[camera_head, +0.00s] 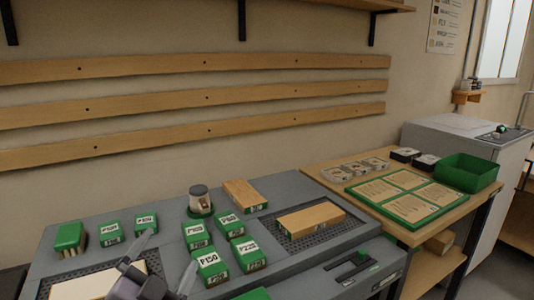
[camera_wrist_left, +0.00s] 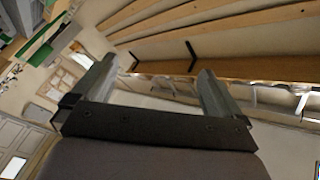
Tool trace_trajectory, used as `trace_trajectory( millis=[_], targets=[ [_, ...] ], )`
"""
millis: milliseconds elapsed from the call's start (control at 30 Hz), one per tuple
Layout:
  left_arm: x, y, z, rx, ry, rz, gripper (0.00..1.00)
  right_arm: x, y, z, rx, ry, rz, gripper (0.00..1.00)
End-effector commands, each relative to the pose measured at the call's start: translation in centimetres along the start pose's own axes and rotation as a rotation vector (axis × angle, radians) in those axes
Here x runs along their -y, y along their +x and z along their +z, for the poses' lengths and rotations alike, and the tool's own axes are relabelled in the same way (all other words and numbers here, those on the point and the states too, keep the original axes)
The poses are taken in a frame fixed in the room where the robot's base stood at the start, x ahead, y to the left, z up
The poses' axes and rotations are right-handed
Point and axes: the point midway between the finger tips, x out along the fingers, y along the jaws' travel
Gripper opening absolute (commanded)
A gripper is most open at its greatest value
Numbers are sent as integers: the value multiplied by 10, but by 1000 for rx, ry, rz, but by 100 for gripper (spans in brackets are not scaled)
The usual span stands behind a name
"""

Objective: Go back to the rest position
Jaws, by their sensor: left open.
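My left gripper (camera_head: 167,259) is at the bottom left of the head view, in front of the grey bench and its green boxes. Its two grey fingers stand apart with nothing between them. In the left wrist view my left gripper (camera_wrist_left: 157,72) is also open and empty, with the wall and wooden rails beyond it in a tilted view. My right gripper shows in neither view.
The grey bench (camera_head: 290,185) holds several green labelled boxes (camera_head: 211,266), a round green-and-grey item (camera_head: 200,200) and wooden blocks (camera_head: 310,217). A wooden side table (camera_head: 325,170) carries a green board (camera_head: 408,196) and a green bin (camera_head: 466,172). Wooden rails (camera_head: 200,97) line the wall.

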Motion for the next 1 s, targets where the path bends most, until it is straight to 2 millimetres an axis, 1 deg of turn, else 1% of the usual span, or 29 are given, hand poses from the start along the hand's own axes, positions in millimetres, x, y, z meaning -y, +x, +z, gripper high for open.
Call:
trace_trajectory(
  millis=[33,67,100,167,200,267,300,400,467,500,633,767,800,900,1000],
  targets=[
    [-7,-16,22,118,-74,11,100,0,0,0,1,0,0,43],
    [-11,-26,35,190,-115,20,100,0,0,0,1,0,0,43],
    [-18,-40,53,288,-167,36,100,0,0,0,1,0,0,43],
    [-29,-66,77,434,-239,68,100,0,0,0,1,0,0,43],
    [-38,-85,92,532,-284,96,100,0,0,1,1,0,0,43],
    [-52,-116,110,672,-346,143,100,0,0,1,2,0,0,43],
    [-60,-135,119,756,-381,176,100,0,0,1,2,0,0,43],
    [-78,-179,132,922,-447,253,100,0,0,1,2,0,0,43],
    [-86,-200,136,1001,-476,295,100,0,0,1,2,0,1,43],
    [-91,-214,138,1049,-494,322,100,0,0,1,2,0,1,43],
    [-103,-256,139,1184,-543,406,100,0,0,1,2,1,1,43],
    [-113,-296,135,1306,-587,494,100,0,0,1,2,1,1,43],
    [-116,-308,132,1342,-599,524,100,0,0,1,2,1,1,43],
    [-125,-295,143,1286,-601,505,100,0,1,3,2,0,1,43],
    [-134,-287,150,1238,-610,491,100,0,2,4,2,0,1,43]
  ],
)
